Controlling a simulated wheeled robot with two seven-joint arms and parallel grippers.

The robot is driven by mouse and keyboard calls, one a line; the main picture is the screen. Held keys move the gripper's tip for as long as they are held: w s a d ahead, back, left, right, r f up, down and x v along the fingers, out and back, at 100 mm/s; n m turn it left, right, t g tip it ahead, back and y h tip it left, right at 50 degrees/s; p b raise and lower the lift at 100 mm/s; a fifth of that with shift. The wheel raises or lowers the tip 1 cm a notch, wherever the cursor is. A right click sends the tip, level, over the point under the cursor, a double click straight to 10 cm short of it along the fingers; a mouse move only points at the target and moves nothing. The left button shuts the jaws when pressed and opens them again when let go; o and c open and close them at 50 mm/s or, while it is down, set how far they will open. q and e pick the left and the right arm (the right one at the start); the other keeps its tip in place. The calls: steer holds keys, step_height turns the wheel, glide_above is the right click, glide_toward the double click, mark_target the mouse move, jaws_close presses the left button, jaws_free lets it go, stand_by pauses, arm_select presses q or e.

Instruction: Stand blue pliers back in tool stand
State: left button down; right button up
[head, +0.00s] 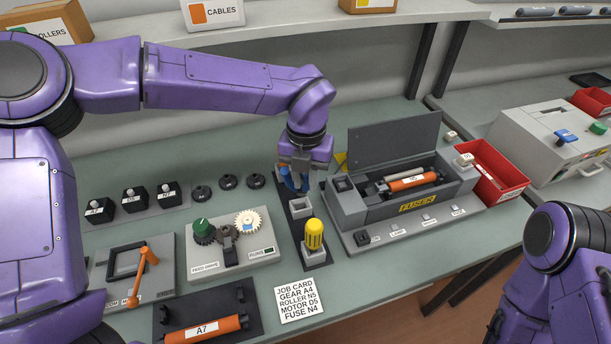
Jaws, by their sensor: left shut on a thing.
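My left gripper (294,186) is at the back of the tool stand, pointing down and shut on the blue pliers (288,180). The blue handles show between and beside the fingers; the rest of the pliers is hidden by the gripper. The tool stand (316,262) is a dark strip with grey square sockets. The pliers are just above and behind the middle socket (301,206), which looks empty. I cannot tell whether the pliers touch the stand. A yellow screwdriver (314,236) stands upright in the front socket. My right arm shows at lower right, its gripper out of sight.
The fuser unit (418,203), with its lid up, stands close right of the stand. A feed drive board with gears (233,240) is to the left. A job card (299,298) lies in front. A red bin (493,172) is farther right.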

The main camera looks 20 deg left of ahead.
arm_select(q)
steer(key=shift+s+d+r, duration=0.1)
steer(key=shift+s, duration=0.05)
steer(key=shift+s, duration=0.4)
stand_by(0.4)
steer(key=shift+s+d, duration=0.1)
steer(key=shift+s, duration=0.15)
steer(key=shift+s+d, duration=0.15)
steer(key=shift+s, duration=0.3)
steer(key=shift+s+r, duration=0.1)
steer(key=shift+s, duration=0.45)
steer(key=shift+f+b, duration=0.3)
steer(key=shift+b, duration=0.05)
steer(key=shift+r+p, duration=0.2)
steer(key=shift+p, duration=0.15)
stand_by(0.4)
